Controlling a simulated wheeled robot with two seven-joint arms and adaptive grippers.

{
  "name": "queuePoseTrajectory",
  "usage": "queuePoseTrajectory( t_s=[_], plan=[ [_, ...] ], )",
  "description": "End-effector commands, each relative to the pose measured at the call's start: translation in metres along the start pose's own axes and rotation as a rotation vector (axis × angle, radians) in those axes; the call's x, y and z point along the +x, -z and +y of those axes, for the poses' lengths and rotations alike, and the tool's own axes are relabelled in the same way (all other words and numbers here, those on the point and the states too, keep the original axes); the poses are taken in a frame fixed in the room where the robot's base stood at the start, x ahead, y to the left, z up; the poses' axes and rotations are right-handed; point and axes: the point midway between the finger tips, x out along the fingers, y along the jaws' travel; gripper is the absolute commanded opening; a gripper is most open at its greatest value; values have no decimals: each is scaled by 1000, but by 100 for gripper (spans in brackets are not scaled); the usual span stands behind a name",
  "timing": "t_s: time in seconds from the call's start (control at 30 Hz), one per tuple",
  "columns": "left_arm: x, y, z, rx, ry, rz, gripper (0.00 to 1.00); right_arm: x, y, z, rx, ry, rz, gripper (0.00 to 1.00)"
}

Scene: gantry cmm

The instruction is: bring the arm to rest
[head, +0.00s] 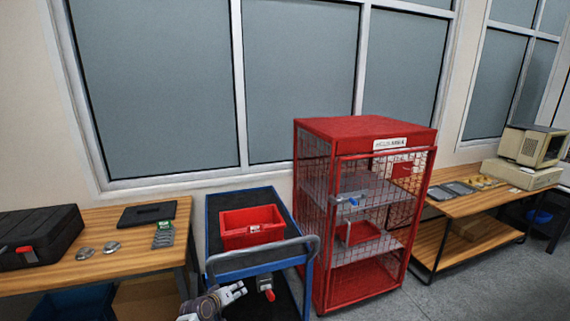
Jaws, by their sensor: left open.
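My left gripper (232,292) shows at the bottom of the head view, low in front of the blue cart (262,262). Its fingers are open, and I see nothing held between them. My left arm comes up from the bottom edge, and most of it is out of the picture. My right gripper is not in the head view.
A red bin (250,238) sits on the cart's top. A red mesh cage (365,128) stands right of it. A wooden bench (100,250) at left holds a black case (45,232). Another bench (465,200) stands at right, with open grey floor (480,285) before it.

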Motion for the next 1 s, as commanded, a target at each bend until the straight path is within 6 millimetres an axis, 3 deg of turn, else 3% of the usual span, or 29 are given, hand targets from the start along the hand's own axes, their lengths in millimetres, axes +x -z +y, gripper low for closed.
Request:
queuePoseTrajectory(
  t_s=[0.03, 0.17, 0.47, 0.77, 1.0],
  plan=[
    [7, -6, -18, 70, 36, 16, 46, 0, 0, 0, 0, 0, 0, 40],
    [20, -23, -61, 252, 118, 47, 46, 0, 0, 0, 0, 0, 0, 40],
    [25, -114, -162, 543, 261, -27, 46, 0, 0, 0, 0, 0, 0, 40],
    [2, -223, -246, 667, 336, -171, 46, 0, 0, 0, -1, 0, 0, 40],
    [-34, -312, -303, 709, 378, -308, 46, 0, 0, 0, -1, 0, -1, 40]
  ],
)
